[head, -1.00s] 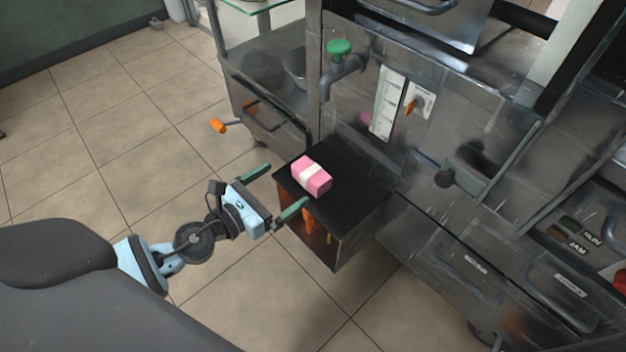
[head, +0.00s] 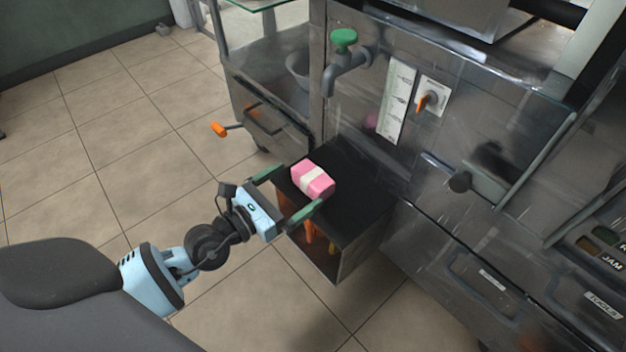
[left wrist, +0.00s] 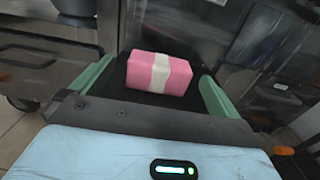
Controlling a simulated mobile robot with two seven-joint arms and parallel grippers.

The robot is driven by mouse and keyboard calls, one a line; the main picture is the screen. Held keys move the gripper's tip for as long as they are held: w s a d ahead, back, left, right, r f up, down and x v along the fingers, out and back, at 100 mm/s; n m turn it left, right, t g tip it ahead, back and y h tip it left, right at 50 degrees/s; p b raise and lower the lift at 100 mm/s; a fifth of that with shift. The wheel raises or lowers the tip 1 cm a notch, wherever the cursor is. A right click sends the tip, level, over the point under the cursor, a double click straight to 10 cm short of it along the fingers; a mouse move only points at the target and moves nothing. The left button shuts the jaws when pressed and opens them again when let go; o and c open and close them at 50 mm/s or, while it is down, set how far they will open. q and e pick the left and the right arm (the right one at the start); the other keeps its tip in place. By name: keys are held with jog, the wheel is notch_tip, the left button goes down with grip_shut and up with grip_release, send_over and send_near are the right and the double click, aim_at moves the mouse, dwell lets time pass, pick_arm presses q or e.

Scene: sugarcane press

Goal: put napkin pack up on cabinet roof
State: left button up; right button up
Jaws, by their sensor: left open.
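The napkin pack (head: 313,179) is a pink block with a white band. It lies on the black top of a small open-fronted cabinet (head: 362,193). My left gripper (head: 294,196) is open, with its green fingers at the near edge of that top, one toward each side of the pack. In the left wrist view the pack (left wrist: 158,73) sits between the two fingers (left wrist: 152,88), with a gap on both sides. My right gripper is not in view.
A green-topped tap (head: 343,52) and an orange-handled switch (head: 428,100) are on the steel machine behind the cabinet. An orange-tipped lever (head: 219,130) sticks out at the left. Orange items (head: 310,232) are inside the cabinet. The tiled floor at left is clear.

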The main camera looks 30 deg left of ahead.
aim_at(303, 182)
pick_arm(q)
jog(key=shift+b+x, duration=0.65)
jog(key=shift+x, duration=2)
jog(key=shift+d+f, duration=0.15)
jog(key=c, duration=1)
